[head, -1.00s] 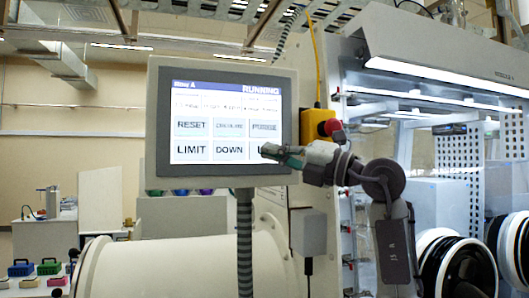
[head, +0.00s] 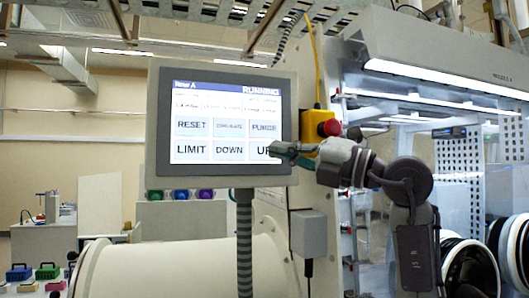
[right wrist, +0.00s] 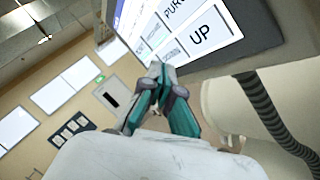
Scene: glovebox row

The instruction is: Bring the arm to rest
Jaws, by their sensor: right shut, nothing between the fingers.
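My right gripper (head: 274,149) is shut and empty. In the head view its tips are by the right edge of the touch screen panel (head: 227,121), close to the UP button (head: 263,152); whether they touch it I cannot tell. The screen reads RUNNING, with RESET, LIMIT, DOWN and UP buttons. In the right wrist view the closed fingertips (right wrist: 158,72) are just below the panel's lower edge, with the UP button (right wrist: 202,36) beyond them. My left gripper is not in view.
A red emergency button on a yellow box (head: 327,125) sits just above the right gripper. A grey conduit (head: 245,240) hangs below the panel. The glovebox with round ports (head: 470,268) stands at the right. Open room lies left of the panel.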

